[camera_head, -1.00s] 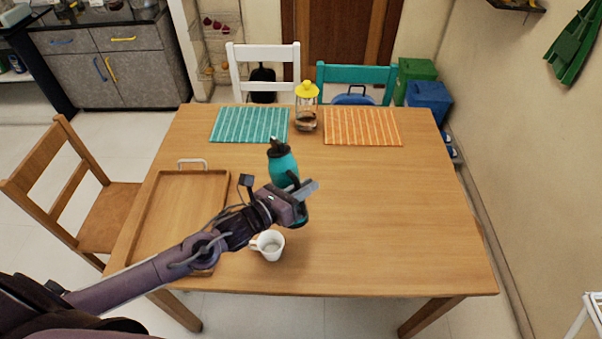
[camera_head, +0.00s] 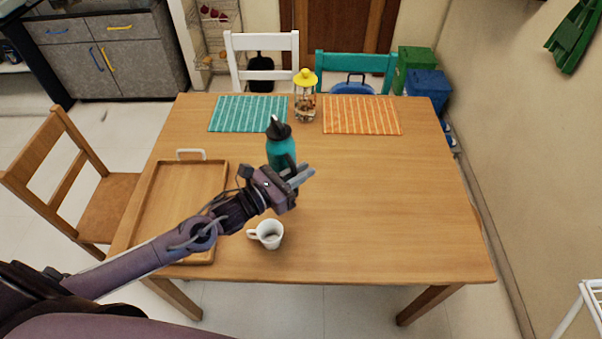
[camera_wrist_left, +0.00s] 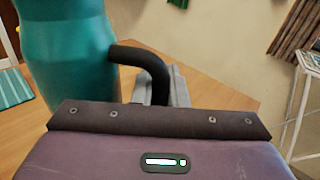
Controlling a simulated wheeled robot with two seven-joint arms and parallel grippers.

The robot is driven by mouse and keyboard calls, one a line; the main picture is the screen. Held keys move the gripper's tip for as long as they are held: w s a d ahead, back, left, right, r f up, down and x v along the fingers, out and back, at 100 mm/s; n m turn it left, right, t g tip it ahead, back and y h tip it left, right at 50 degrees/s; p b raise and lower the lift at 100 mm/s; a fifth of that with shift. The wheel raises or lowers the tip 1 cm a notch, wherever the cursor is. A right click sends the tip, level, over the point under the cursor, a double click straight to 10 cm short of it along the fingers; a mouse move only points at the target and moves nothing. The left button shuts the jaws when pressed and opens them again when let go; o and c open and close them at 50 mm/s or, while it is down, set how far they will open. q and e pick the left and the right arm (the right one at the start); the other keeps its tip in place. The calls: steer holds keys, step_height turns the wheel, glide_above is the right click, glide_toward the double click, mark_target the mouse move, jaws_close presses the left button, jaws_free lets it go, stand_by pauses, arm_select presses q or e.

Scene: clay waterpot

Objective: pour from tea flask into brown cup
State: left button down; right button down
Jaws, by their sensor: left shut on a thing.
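The teal flask (camera_head: 282,151) with a dark pointed lid stands nearly upright, tilted slightly, over the middle-left of the table. My left gripper (camera_head: 302,178) is shut on its dark curved handle, which shows in the left wrist view (camera_wrist_left: 150,66) beside the teal body (camera_wrist_left: 68,50). The gripper hides the flask's lower part, so I cannot tell how far its base is above the table. A white cup (camera_head: 268,235) stands upright near the front edge, below the gripper in the picture, its handle toward the left. No brown cup shows. My right gripper is not in view.
A wooden tray (camera_head: 150,210) with a pale handle lies on the table's left. A yellow-topped bottle (camera_head: 305,99) stands at the back between a teal mat (camera_head: 247,113) and an orange mat (camera_head: 361,115). The table's right side is clear. Chairs stand behind and left.

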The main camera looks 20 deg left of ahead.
arm_select(q)
steer(key=shift+r, duration=0.15)
steer(key=shift+m, duration=0.4)
step_height(320, 180, up, 5)
steer(key=p, duration=0.2)
steer(key=shift+p, duration=0.35)
steer(key=s+a+r+n+t+y+b, duration=0.3)
steer(key=n+y, duration=0.4)
steer(key=y, duration=0.3)
steer(key=shift+s+a+b, duration=0.55)
steer(key=shift+s+b, duration=0.25)
steer(key=shift+s, duration=0.35)
